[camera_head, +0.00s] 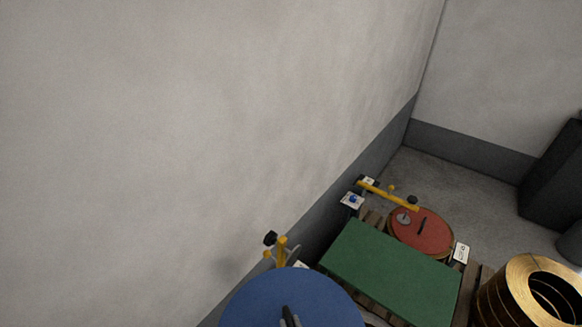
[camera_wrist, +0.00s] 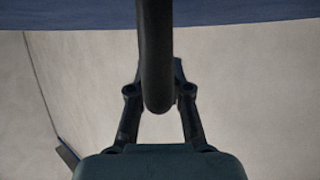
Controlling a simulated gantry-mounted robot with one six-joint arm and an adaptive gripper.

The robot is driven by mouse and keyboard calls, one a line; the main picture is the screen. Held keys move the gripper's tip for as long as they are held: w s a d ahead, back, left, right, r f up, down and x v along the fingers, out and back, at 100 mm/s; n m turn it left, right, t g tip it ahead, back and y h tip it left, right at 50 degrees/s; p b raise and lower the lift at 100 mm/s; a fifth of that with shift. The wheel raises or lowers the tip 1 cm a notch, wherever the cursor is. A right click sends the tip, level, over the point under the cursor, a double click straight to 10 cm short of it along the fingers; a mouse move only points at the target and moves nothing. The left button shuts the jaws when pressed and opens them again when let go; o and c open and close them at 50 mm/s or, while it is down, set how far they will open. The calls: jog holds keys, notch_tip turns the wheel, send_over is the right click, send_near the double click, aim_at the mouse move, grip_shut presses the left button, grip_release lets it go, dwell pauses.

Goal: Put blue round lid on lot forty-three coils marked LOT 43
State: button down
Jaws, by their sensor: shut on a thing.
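The blue round lid (camera_head: 262,298) is at the bottom edge of the head view, cut off by the frame. Its blue underside or rim also spans the top of the wrist view (camera_wrist: 60,15). My gripper (camera_wrist: 160,88) is shut on the lid's black bar handle (camera_wrist: 155,45). A copper coil (camera_head: 492,306), uncovered on top, stands at the lower right. A white label (camera_head: 461,252) stands near the red lid; its writing is too small to read. I cannot tell which coils are LOT 43.
A red round lid (camera_head: 432,240) covers a coil near the back wall. A green cover (camera_head: 385,270) lies on a pallet. Yellow clamps (camera_head: 385,195) stand beside the wall, one close to the blue lid (camera_head: 282,250). A dark box (camera_head: 550,180) stands at right. The wall (camera_head: 180,140) fills the left.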

aim_at(292, 325)
jog(key=shift+s+a+r, duration=0.1)
jog(key=shift+a+r, duration=0.05)
jog(key=shift+r, duration=0.05)
jog(key=shift+f, duration=0.1)
jog(key=shift+f, duration=0.25)
jog(key=w+f+m+h, duration=0.2)
jog(key=f+h, duration=0.1)
jog(key=shift+w+d+f+m+t, duration=0.1)
jog(key=shift+w+d+m+t, duration=0.1)
jog(key=shift+m+t, duration=0.15)
jog(key=shift+w+a+f+m+h, duration=0.2)
jog(key=shift+w+f+m+h, duration=0.15)
jog(key=shift+w+h, duration=0.15)
jog(key=shift+s, duration=0.1)
